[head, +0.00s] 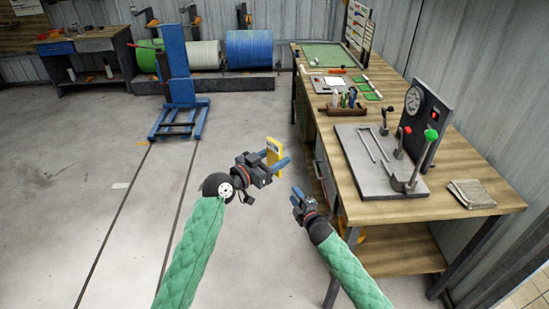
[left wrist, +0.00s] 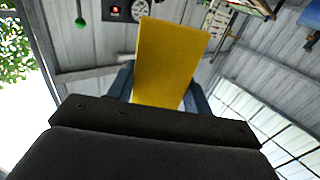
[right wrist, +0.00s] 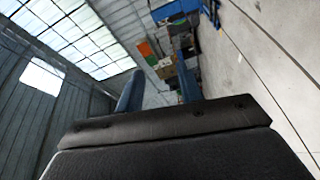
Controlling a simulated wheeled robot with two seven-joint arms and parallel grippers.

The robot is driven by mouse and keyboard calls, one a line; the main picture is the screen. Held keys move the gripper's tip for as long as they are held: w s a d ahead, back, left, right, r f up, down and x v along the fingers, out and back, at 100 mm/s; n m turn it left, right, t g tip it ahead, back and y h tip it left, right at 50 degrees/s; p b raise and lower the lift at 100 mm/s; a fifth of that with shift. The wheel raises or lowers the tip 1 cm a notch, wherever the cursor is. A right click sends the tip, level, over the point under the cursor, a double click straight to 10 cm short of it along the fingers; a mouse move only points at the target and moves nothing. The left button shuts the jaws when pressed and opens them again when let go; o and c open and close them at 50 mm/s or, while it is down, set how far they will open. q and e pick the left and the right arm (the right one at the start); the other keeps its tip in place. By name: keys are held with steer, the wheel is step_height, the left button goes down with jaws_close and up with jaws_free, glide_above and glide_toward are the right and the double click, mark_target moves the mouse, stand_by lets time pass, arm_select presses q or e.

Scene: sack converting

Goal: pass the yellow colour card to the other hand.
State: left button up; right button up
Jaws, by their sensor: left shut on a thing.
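The yellow colour card (head: 273,151) stands up between the fingers of my left gripper (head: 277,162) in the head view. In the left wrist view the card (left wrist: 168,60) rises between the two blue fingers, its lower end hidden by the gripper body. My left gripper is shut on it. My right gripper (head: 297,194) is lower and to the right of the card, apart from it, beside the bench. In the right wrist view its two blue fingers (right wrist: 158,92) stand apart with nothing between them.
The wooden workbench (head: 470,207) is close on the right, with a grey fixture plate (head: 350,160), a gauge stand (head: 418,115) and a folded cloth (head: 471,194). A blue lift (head: 178,80) stands farther back. The floor to the left is clear.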

steer(key=s+d+f+m+g+h, duration=0.3)
steer(key=s+f+m, duration=0.2)
steer(key=s+f, duration=0.8)
steer(key=s+d+f+m+g+h, duration=0.3)
steer(key=s+f+m, duration=0.45)
steer(key=f, duration=0.95)
steer(key=s+f+m+g, duration=0.2)
steer(key=s+f, duration=0.3)
steer(key=s, duration=0.6)
steer(key=s+d+f+m+g, duration=0.1)
steer(key=s+f+g, duration=0.3)
steer(key=s, duration=0.8)
steer(key=s+f+m+g, duration=0.2)
steer(key=s+f, duration=0.5)
steer(key=s, duration=0.4)
steer(key=shift+s+d+f+m+g, duration=0.15)
steer(key=shift+d+f+m+g, duration=0.05)
steer(key=shift+f+m+g, duration=0.2)
